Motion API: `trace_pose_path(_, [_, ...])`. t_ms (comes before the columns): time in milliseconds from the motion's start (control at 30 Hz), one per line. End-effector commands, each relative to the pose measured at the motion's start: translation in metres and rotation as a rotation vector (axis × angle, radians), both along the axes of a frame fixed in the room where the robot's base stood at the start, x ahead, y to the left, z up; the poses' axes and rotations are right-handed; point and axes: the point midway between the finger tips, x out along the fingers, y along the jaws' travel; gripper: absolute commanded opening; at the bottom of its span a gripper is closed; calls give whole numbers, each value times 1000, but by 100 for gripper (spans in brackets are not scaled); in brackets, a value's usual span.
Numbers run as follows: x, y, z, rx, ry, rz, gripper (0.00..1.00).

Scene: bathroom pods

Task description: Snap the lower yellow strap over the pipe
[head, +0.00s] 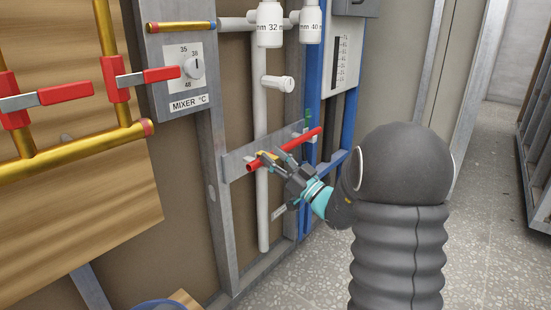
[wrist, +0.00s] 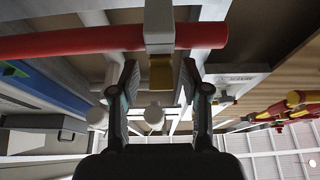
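The red pipe (head: 306,138) runs aslant in front of a grey metal rail in the head view. It also crosses the top of the wrist view (wrist: 70,43). A small yellow strap (head: 264,155) shows near the pipe's left end. In the wrist view a pale grey clip piece (wrist: 158,25) crosses the pipe, with the yellow strap (wrist: 161,74) at its lower end. My gripper (head: 270,165) is close at the pipe's left end. In the wrist view its fingers (wrist: 160,84) are apart, one each side of the yellow part, with no visible grip. Whether the strap is latched cannot be told.
A green piece (head: 308,115) stands near the pipe's right end. A white vertical pipe (head: 262,215) runs behind the red pipe. Blue uprights (head: 348,75) stand to the right. Brass pipes with red valve handles (head: 65,95) are at left. Open floor (head: 490,180) lies at right.

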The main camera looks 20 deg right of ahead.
Motion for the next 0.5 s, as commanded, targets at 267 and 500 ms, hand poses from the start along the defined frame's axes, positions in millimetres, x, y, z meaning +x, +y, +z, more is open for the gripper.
trace_pose_path(267, [-1, 0, 0, 0, 0, 1, 48])
trace_pose_path(500, [-19, -15, -10, 0, 1, -2, 48])
